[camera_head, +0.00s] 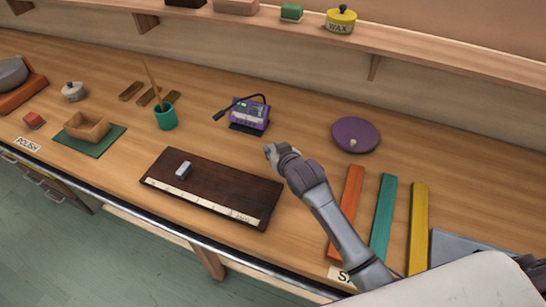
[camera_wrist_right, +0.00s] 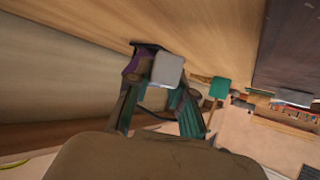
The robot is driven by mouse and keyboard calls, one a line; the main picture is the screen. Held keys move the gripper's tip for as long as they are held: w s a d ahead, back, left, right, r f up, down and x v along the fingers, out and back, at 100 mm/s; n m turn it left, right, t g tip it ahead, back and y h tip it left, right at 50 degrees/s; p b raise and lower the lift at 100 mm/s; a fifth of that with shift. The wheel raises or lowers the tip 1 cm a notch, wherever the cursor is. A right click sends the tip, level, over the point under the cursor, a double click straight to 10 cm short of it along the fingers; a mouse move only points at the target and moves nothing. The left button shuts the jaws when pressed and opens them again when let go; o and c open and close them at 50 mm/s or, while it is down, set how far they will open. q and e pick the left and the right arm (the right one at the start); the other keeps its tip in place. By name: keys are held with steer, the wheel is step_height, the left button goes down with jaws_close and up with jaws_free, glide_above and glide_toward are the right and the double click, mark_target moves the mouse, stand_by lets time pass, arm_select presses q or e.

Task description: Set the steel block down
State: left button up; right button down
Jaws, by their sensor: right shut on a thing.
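My right gripper (camera_head: 271,154) is above the bench, to the right of the dark wooden board (camera_head: 225,189). It is shut on a small grey steel block (camera_wrist_right: 168,68), which shows between the fingers in the right wrist view. In the head view the held block is mostly hidden by the gripper. Another small grey block (camera_head: 184,170) rests on the left part of the dark board; it also shows in the wrist view (camera_wrist_right: 295,97). The dark board has a pale marked strip along its front edge. My left gripper is not in view.
A purple device (camera_head: 249,114) with a bent arm stands behind the board. A purple disc (camera_head: 355,135) lies to the right. Orange (camera_head: 346,212), teal (camera_head: 383,216) and yellow (camera_head: 418,228) bars lie at the right front. A teal cup (camera_head: 165,117) stands at the left.

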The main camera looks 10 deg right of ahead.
steer(key=shift+f, duration=1.85)
steer(key=c, duration=1.5)
jaws_free()
steer(key=shift+s+f, duration=0.1)
steer(key=shift+f, duration=0.1)
steer(key=o, duration=0.5)
steer(key=shift+r, duration=0.1)
